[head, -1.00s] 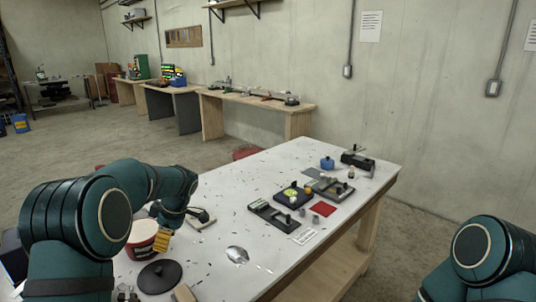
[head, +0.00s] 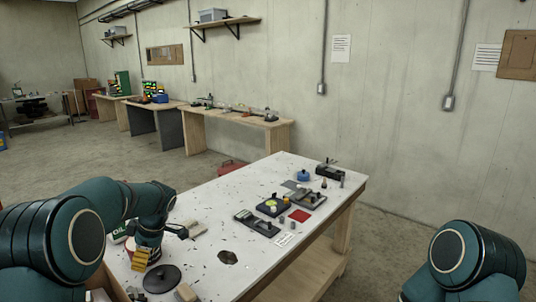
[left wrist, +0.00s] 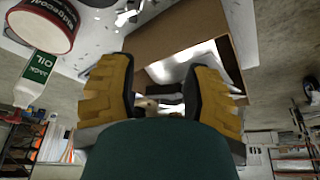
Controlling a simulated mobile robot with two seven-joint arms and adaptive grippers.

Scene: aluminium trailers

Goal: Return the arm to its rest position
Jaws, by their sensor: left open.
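My left arm reaches in from the left in the head view, with the left gripper (head: 140,258) pointing down over the near left part of the white table (head: 205,270). Its yellow fingers stand apart with nothing held between them. They also show spread in the left wrist view (left wrist: 160,92). In the head view the gripper hides much of a red and white tub (head: 129,244); the tub's rim and label show at the upper left of the wrist view (left wrist: 42,22). My right shoulder shows at the lower right of the head view, but the right gripper is out of sight.
An oil bottle (left wrist: 38,76) stands near the tub. An open cardboard box (left wrist: 160,40) lies beyond the fingers in the wrist view. A black round lid (head: 161,279) lies near the gripper. Several small fixtures and a red square (head: 300,215) occupy the table's far right.

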